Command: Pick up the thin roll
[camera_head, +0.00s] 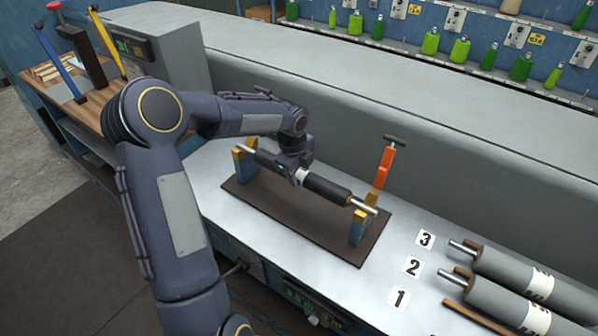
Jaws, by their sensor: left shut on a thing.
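The thin roll (327,188) is dark, with bright metal shaft ends and a pale band near its middle. It lies slanted over a brown base plate (290,218), its ends at two blue-and-yellow supports, the left one (243,163) and the right one (358,226). I cannot tell whether the shafts rest in the supports or sit just above them. My left gripper (296,175) comes down from above and is shut on the thin roll near its middle. Its fingertips are partly hidden. My right gripper is not in view.
Thick grey rolls (510,272) lie at the lower right beside number cards 1, 2 and 3 (426,239). A long grey ledge (400,115) runs behind. Green bottles (460,49) line the back shelf.

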